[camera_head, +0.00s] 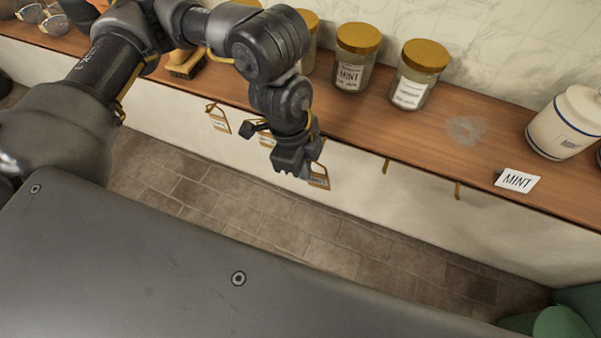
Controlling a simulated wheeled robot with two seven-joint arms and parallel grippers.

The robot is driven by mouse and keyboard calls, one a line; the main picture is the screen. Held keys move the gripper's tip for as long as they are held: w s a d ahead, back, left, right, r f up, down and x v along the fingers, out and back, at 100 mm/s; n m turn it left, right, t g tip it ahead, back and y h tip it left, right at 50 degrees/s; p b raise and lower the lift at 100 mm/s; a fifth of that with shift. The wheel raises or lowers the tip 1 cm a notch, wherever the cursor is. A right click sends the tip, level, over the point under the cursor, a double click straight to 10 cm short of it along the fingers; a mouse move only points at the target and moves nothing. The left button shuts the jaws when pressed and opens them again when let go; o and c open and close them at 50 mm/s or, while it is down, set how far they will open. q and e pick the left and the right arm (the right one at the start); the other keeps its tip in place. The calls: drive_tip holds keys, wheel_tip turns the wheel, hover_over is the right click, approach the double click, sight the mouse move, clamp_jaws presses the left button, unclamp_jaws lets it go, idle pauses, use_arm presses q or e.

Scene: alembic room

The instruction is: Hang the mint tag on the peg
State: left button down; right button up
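My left gripper (292,168) hangs in front of the shelf's front edge, pointing down. A small tag with a tan frame (319,178) shows right beside its fingertips; I cannot tell whether the fingers hold it or it hangs behind them. Another tag (218,121) hangs below the shelf edge to the left, and a third (267,139) is partly hidden behind the gripper. Their lettering is too small to read. A bare brass peg (386,166) and another bare peg (458,190) stick out under the edge to the right. A white MINT card (517,181) sits above the right one. My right gripper is out of view.
On the wooden shelf (360,125) stand a gold-lidded jar labelled MINT (353,75), another gold-lidded jar (409,92) and a white canister (562,132). A brush (187,65) lies at the left, behind my arm. The air before the right pegs is clear.

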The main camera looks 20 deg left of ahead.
use_arm(q)
drive_tip(key=shift+w, duration=0.55)
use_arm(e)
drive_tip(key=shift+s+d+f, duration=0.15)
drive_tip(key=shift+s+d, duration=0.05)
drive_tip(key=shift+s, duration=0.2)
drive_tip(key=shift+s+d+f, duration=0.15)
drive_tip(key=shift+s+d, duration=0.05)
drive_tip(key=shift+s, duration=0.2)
use_arm(q)
drive_tip(key=shift+w+f, duration=0.1)
drive_tip(key=shift+w, duration=0.3)
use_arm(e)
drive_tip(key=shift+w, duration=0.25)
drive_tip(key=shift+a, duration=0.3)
use_arm(q)
drive_tip(key=shift+w, duration=0.3)
drive_tip(key=shift+w+d+f+b, duration=0.1)
drive_tip(key=shift+w+b, duration=0.5)
drive_tip(key=shift+w, duration=0.6)
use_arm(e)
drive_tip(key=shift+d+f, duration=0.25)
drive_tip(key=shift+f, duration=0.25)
